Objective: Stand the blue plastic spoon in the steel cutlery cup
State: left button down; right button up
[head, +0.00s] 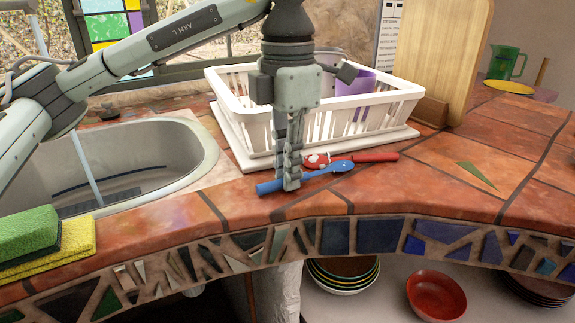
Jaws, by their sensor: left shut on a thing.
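The blue plastic spoon (322,172) lies roughly level at the counter's front edge, its bowl to the right and its thicker handle end to the left. My left gripper (290,184) points straight down and is shut on the spoon's handle. The fingers hide part of the handle, and I cannot tell whether the spoon touches the counter. I cannot make out the steel cutlery cup in this view; my gripper hides part of the dish rack. My right gripper is not in view.
A red spoon (375,157) lies just behind the blue one. The white dish rack (375,108) holds a purple cup (356,83). A sink (130,160) and sponges (45,245) are left. A wooden board (440,55) stands behind right. Counter at right is mostly clear.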

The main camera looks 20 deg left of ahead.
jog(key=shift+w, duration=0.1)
pick_arm(q)
jog(key=shift+f, duration=0.15)
jog(key=c, duration=1.6)
grip_release()
jog(key=shift+o, duration=0.2)
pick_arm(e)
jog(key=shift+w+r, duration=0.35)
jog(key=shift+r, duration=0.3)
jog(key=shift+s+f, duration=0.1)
